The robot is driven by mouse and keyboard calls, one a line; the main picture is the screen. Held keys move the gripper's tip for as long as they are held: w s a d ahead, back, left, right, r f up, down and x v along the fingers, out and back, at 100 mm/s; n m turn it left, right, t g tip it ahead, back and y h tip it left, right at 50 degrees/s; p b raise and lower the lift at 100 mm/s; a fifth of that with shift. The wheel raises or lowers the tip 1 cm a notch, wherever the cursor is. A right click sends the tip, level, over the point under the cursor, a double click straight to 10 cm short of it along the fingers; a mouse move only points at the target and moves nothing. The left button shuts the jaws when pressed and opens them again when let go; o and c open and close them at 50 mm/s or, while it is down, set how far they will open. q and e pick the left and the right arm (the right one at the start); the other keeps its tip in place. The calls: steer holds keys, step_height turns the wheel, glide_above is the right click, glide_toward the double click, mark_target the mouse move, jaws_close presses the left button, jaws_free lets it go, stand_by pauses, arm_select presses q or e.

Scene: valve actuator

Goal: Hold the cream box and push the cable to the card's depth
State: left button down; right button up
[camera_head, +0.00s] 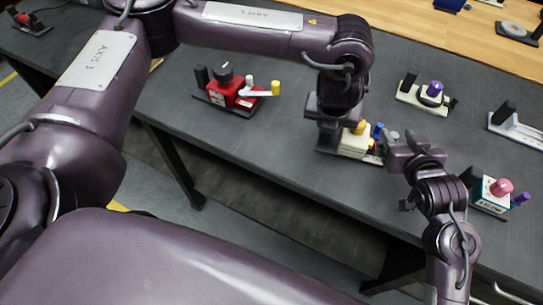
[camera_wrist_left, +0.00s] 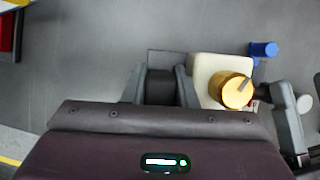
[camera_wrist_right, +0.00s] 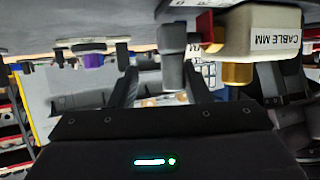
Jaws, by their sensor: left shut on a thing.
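The cream box (camera_head: 354,143) stands on a dark base at mid-table, with a gold knob (camera_head: 360,128) and a blue part (camera_head: 378,131) by it. In the right wrist view the box (camera_wrist_right: 262,32) bears the words "CABLE MM", with a red part (camera_wrist_right: 205,27) and a grey part (camera_wrist_right: 172,42) beside it. My left gripper (camera_wrist_left: 162,85) is shut on the dark grey block beside the cream box (camera_wrist_left: 210,70). My right gripper (camera_wrist_right: 160,90) is open on the other side of the box, its fingers apart. I cannot make out the cable or the card clearly.
A red device (camera_head: 232,92) with a white lever stands left. Another cream device with a purple knob (camera_head: 435,89) stands behind right.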

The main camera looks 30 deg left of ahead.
steer(key=w+d+v, duration=0.1)
steer(key=v, duration=1.2)
steer(key=s+a+f+n+g+y, duration=0.1)
steer(key=a+f, duration=0.1)
steer(key=a, duration=0.2)
steer(key=s+a+f+n+g+y, duration=0.1)
steer(key=s+a+y, duration=0.1)
steer(key=a, duration=0.3)
steer(key=s+a+f+n+g+y, duration=0.1)
steer(key=a+f, duration=0.1)
steer(key=a, duration=0.2)
steer(key=shift+s+a+f+n+g+y, duration=0.25)
steer(key=shift+s+f+n+g+y, duration=0.05)
steer(key=shift+n, duration=0.1)
steer(key=s+a+f+n+g+y, duration=0.3)
steer(key=s+a+f+n+g, duration=0.1)
steer(key=s+a, duration=0.6)
steer(key=shift+s+a+f+g, duration=0.35)
steer(key=shift+a+f+g, duration=0.55)
steer(key=shift+a+f, duration=0.5)
steer(key=shift+a+r, duration=0.15)
steer(key=shift+r, duration=0.1)
